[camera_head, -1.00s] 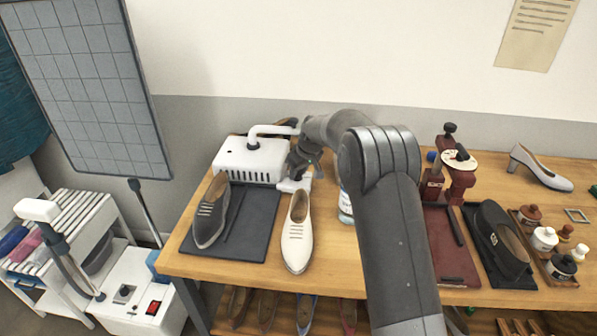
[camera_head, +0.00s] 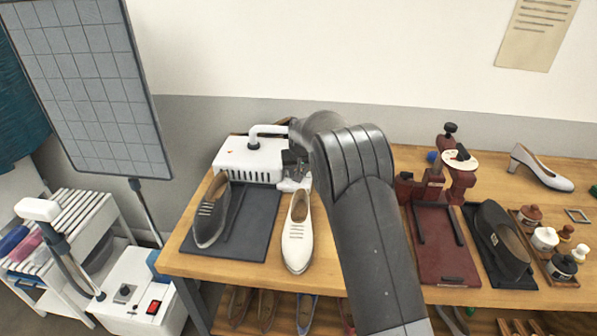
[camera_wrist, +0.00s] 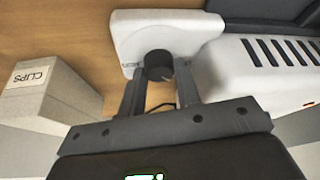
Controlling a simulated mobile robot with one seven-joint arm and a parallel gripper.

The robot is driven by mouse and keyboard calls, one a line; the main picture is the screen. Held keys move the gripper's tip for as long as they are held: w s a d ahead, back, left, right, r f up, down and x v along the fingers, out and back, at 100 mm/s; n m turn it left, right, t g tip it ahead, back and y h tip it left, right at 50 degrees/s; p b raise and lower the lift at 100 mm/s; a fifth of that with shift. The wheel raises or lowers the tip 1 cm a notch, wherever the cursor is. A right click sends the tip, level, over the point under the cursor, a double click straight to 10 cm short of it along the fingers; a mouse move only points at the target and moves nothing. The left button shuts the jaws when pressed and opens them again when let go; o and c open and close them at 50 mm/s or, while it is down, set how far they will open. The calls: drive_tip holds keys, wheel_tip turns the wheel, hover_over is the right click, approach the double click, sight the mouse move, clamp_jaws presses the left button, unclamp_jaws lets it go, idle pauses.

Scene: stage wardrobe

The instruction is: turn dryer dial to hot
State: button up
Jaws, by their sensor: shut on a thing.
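The white dryer (camera_head: 250,160) with a row of dark vents stands at the back left of the wooden table. It also shows at the right of the wrist view (camera_wrist: 270,62). Its black round dial (camera_wrist: 158,65) sits on a white side block (camera_wrist: 150,35), and a pale mark shows on the dial. My gripper (camera_wrist: 158,85) is at the dial, with a finger on each side of it, shut on it. In the head view my gripper (camera_head: 295,165) is at the dryer's right end, and my arm hides the dial. The dial's label is too small to read.
A dark shoe (camera_head: 211,212) on a black mat (camera_head: 255,222) and a white shoe (camera_head: 298,235) lie in front of the dryer. A box marked CLIPS (camera_wrist: 45,95) stands left of my gripper. A dark red press (camera_head: 440,250) stands to the right.

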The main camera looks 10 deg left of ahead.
drive_tip(key=m, duration=0.1)
drive_tip(key=m+h, duration=0.1)
drive_tip(key=m, duration=0.1)
drive_tip(key=shift+a+m+h, duration=0.2)
drive_tip(key=shift+m+h, duration=0.1)
drive_tip(key=m+h, duration=0.1)
drive_tip(key=m, duration=0.2)
drive_tip(key=shift+a+m, duration=0.1)
drive_tip(key=shift+m, duration=0.2)
drive_tip(key=m+h, duration=0.1)
drive_tip(key=m, duration=0.2)
drive_tip(key=m+g+h, duration=0.1)
drive_tip(key=m, duration=0.2)
drive_tip(key=shift+w+a+m+g, duration=0.1)
drive_tip(key=shift+w+m+g, duration=0.05)
drive_tip(key=shift+m+g, duration=0.15)
drive_tip(key=m, duration=0.2)
drive_tip(key=m+g+h, duration=0.1)
drive_tip(key=m, duration=0.1)
drive_tip(key=shift+w+g, duration=0.1)
drive_tip(key=shift+g, duration=0.2)
drive_tip(key=m+g, duration=0.1)
drive_tip(key=m, duration=0.3)
drive_tip(key=shift+g, duration=0.3)
drive_tip(key=shift+m, duration=0.6)
drive_tip(key=o, duration=1)
drive_tip(key=shift+w, duration=0.1)
drive_tip(key=shift+c, duration=0.2)
